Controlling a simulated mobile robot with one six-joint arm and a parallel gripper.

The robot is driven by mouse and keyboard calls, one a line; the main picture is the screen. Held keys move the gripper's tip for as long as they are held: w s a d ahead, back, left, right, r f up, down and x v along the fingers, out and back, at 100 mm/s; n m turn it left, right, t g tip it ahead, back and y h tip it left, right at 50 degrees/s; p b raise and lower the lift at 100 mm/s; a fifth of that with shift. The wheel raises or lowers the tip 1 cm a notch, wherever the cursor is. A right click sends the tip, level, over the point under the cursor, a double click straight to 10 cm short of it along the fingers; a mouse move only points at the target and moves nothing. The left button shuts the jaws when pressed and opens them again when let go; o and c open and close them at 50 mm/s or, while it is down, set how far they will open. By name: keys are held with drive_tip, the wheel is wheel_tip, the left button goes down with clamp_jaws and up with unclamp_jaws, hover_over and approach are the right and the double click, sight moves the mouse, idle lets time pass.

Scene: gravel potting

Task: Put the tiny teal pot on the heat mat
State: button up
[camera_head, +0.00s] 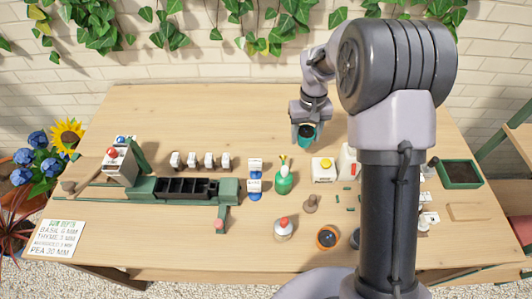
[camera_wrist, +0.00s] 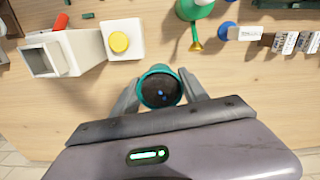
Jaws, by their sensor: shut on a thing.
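The tiny teal pot (camera_head: 306,137) is between the fingers of my gripper (camera_head: 304,128), over the back middle of the table. In the wrist view the pot (camera_wrist: 146,76) shows from above, with a teal rim, dark fill and small blue specks inside. My gripper's fingers (camera_wrist: 160,88) are shut on it from both sides. The pot looks upright; I cannot tell how far its base is from the table. I cannot make out a heat mat in either view; part of the table is hidden behind my arm.
A green-and-black bench device (camera_head: 184,188) is at left, a green soil tray (camera_head: 460,173) at right. The back left of the table is clear.

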sight(301, 161)
wheel_tip(301, 161, down, 10)
drive_tip(key=b, duration=0.4)
drive_tip(key=shift+r, duration=0.1)
drive_tip(key=shift+f, duration=0.25)
drive_tip(key=o, duration=1.4)
drive_tip(key=shift+r, duration=0.1)
drive_tip(key=shift+o, duration=0.2)
drive_tip(key=shift+r, duration=0.1)
